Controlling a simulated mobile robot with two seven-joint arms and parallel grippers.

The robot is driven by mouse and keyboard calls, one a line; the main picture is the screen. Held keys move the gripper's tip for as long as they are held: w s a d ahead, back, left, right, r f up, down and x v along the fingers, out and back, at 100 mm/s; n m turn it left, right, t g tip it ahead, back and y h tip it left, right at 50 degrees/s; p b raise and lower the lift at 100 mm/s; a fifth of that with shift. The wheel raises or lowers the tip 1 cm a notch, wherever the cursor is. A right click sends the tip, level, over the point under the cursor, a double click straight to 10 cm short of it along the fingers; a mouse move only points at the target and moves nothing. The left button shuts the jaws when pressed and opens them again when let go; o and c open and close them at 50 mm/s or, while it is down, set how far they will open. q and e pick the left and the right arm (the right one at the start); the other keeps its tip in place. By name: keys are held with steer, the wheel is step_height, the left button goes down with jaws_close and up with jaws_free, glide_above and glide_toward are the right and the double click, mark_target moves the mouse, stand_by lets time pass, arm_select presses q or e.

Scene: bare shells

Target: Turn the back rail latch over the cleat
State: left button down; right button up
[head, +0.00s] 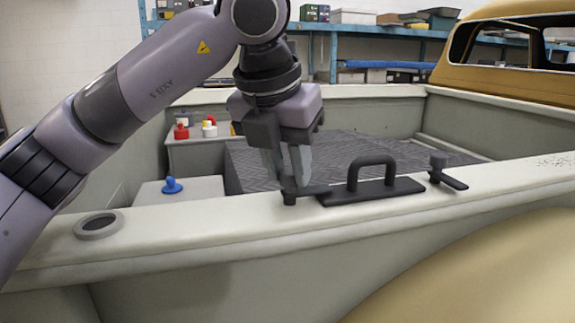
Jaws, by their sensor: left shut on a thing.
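A black latch (290,199) sits on the pale truck-bed rail, left of the black cleat (372,187), which has a flat base and an arched handle. The latch's flat arm points right, and its tip reaches the left end of the cleat's base; I cannot tell if it overlaps it. My left gripper (288,184) points down from above and is shut on this latch, its fingers hiding part of it. A second black latch (447,178) stands right of the cleat, nearer the cab, its arm angled toward the near right. My right gripper is not in view.
The pale rail (215,222) runs across the front, with a round grey ring (98,225) at its left. Inside the bed are a blue knob (172,185) and small red and white bottles (181,131). The yellow cab (510,75) stands at the right.

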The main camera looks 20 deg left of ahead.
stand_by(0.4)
arm_select(q)
steer(key=c, duration=0.9)
jaws_free()
steer(key=shift+o, duration=0.2)
steer(key=shift+r, duration=0.15)
steer(key=v, duration=0.7)
